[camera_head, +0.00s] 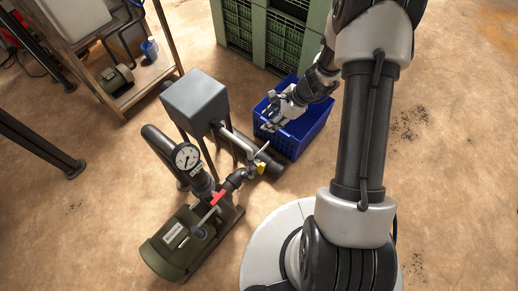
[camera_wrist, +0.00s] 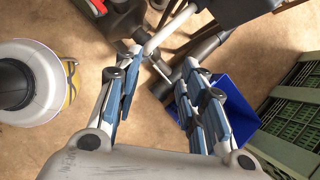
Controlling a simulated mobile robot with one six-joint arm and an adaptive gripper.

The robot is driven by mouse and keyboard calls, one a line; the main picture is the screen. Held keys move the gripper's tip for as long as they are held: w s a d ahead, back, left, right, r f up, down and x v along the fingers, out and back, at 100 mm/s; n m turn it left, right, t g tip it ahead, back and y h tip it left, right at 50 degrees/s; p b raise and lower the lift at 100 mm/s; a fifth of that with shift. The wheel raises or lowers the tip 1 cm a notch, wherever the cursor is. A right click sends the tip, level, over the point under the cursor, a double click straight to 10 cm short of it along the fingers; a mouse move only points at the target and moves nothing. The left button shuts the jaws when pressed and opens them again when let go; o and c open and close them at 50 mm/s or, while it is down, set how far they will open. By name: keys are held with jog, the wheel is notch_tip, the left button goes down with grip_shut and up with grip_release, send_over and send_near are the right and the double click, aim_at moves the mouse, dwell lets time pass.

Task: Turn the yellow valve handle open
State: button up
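The yellow valve handle (camera_head: 261,168) is a small yellow piece on the dark pipework, right of the red handle (camera_head: 218,197). A thin light lever or rod stands up beside it. My gripper (camera_head: 269,121) is up and to the right of the yellow handle, apart from it in the picture, over the blue crate's near left side. In the wrist view my gripper (camera_wrist: 162,58) has its fingers spread, with only pipework and floor seen between them. I cannot make out the yellow handle for sure there; the left finger may hide it.
The blue crate (camera_head: 303,139) stands right of the manifold, with green crates (camera_head: 268,38) behind. A grey box (camera_head: 195,98), a pressure gauge (camera_head: 186,156) and a green motor (camera_head: 178,245) crowd the manifold. A wooden shelf (camera_head: 150,72) is back left. Floor at front left is clear.

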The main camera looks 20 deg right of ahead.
notch_tip(320, 180, down, 10)
jog(key=s+d+r+m, duration=0.1)
jog(key=s+d+m, duration=0.1)
jog(key=m, duration=0.2)
jog(key=m+p, duration=0.1)
jog(key=m, duration=0.3)
send_near(264, 167)
jog(key=shift+g, duration=0.3)
jog(key=b+x, duration=0.2)
jog(key=x, duration=0.2)
jog(key=b+x, duration=0.2)
jog(key=x, duration=0.2)
jog(key=b+x, duration=0.2)
jog(key=x, duration=0.3)
jog(key=shift+w+d, duration=0.25)
jog(key=shift+w, duration=0.05)
jog(key=shift+c, duration=0.4)
grip_shut()
